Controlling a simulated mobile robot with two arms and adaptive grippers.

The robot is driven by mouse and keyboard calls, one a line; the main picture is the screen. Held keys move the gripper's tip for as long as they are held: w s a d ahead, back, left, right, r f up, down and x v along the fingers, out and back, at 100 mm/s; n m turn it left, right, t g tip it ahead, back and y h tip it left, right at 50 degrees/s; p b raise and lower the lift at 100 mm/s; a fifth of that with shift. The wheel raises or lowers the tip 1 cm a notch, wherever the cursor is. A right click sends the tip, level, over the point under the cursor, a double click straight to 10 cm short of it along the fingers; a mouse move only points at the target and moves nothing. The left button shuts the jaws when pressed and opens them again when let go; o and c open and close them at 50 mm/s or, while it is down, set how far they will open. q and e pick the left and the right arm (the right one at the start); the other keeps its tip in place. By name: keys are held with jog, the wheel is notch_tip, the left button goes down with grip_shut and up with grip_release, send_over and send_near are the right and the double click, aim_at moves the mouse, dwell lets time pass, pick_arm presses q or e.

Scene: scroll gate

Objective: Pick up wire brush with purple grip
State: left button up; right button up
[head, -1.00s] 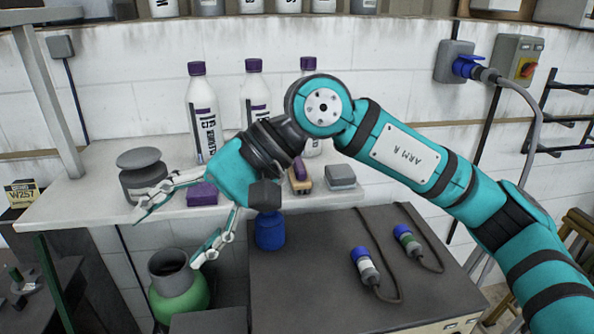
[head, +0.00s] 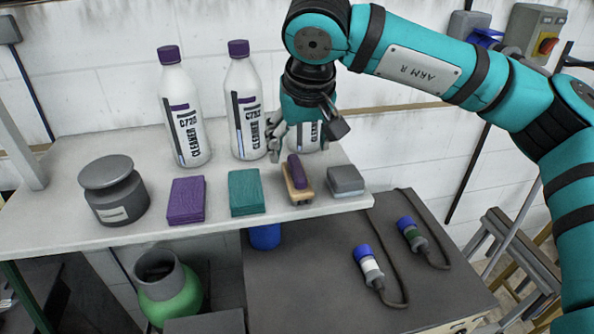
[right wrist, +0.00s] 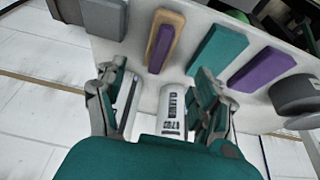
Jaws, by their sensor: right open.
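The wire brush with purple grip (head: 298,177) lies on the pale shelf, between a teal pad (head: 246,192) and a grey block (head: 346,181). It has a tan wooden body and its far end is close to my right gripper. My right gripper (head: 298,150) is open and empty, above the shelf behind the brush, in front of a white bottle that it partly hides. In the right wrist view the brush (right wrist: 163,42) shows beyond the open fingers (right wrist: 160,92), apart from them. My left gripper is not in view.
Two white bottles with purple caps (head: 184,107) (head: 244,100) stand at the back of the shelf (head: 60,215). A purple pad (head: 187,200) and a dark grey jar (head: 114,190) sit to the left. Blue-capped connectors (head: 369,264) lie on the dark cabinet below.

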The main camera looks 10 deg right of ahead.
aim_at(298, 167)
jog(key=x, duration=0.3)
jog(key=shift+w+p, duration=0.4)
jog(key=shift+w+f, duration=0.1)
jog(key=shift+f, duration=0.45)
jog(key=shift+f+p, duration=0.2)
jog(key=shift+p, duration=0.3)
jog(key=x, duration=0.1)
jog(key=p+x, duration=0.2)
jog(key=shift+d+f, duration=0.1)
jog(key=shift+f, duration=0.85)
jog(key=c, duration=1.3)
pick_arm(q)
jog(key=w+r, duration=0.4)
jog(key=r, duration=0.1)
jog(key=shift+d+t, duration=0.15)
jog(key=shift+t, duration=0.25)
